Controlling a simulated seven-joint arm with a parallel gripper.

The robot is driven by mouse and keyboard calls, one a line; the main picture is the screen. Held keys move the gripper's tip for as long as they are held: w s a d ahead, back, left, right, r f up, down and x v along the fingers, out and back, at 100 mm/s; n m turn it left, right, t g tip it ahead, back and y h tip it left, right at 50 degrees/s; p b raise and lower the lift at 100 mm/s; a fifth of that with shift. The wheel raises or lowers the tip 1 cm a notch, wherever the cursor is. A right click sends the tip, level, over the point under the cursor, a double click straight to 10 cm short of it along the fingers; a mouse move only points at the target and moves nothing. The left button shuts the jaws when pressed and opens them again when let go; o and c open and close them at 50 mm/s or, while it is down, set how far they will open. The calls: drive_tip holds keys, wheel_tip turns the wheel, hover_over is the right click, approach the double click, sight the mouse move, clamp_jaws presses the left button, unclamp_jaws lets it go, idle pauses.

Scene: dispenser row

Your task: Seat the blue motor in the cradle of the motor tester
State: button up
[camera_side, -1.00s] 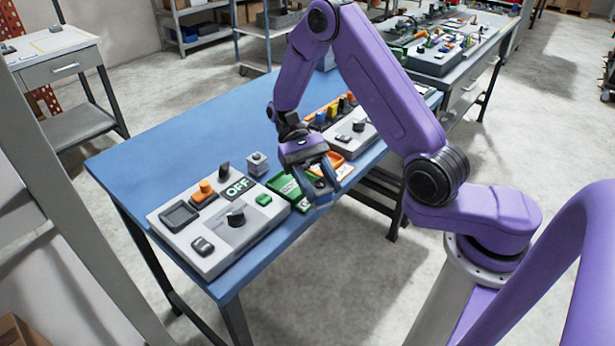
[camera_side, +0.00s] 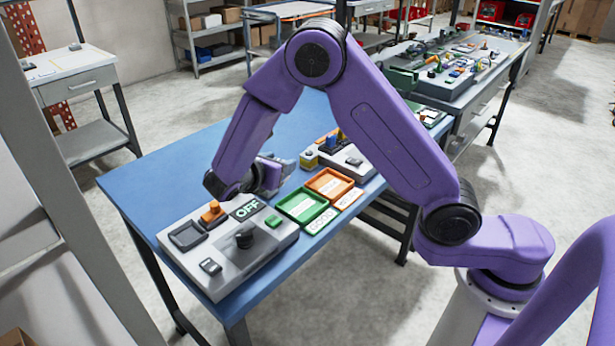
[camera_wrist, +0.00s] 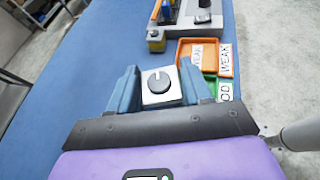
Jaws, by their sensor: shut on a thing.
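The motor tester (camera_side: 229,261) is a grey box with a dark knob, a green button and an "OFF" display at the front left of the blue table. It bears a black square recess (camera_side: 188,237) and an orange piece in a dark holder (camera_side: 213,212); I cannot tell which is the cradle. A small blue part (camera_side: 333,139), perhaps the blue motor, stands at the grey rack and also shows in the wrist view (camera_wrist: 167,12). My gripper (camera_wrist: 160,75) is shut on a pale block with a grey dial (camera_wrist: 160,86), behind the tester. The arm mostly hides this block in the side view.
A green tray (camera_side: 322,221) and an orange tray (camera_side: 350,188) lie right of the tester, with label cards in front. The table's back left is clear.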

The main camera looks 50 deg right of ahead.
drive_tip(key=w+a+r+n+t+y, duration=0.25)
drive_tip(key=a+n+y, duration=0.2)
drive_tip(key=a, duration=0.25)
drive_tip(key=w+a+r+n+t+y, duration=0.2)
drive_tip(key=a+n+t+y, duration=0.25)
drive_tip(key=a, duration=0.25)
drive_tip(key=w+a+r+n+t+y, duration=0.25)
drive_tip(key=a+n+y, duration=0.2)
drive_tip(key=a, duration=0.25)
drive_tip(key=shift+n+h, duration=0.25)
drive_tip(key=shift+n, duration=0.3)
drive_tip(key=shift+w+f, duration=0.15)
drive_tip(key=shift+f, duration=6.1)
drive_tip(key=shift+d, duration=0.1)
drive_tip(key=shift+f, duration=0.4)
drive_tip(key=o, duration=1.7)
drive_tip(key=shift+s+f, duration=0.1)
drive_tip(key=shift+s, duration=0.1)
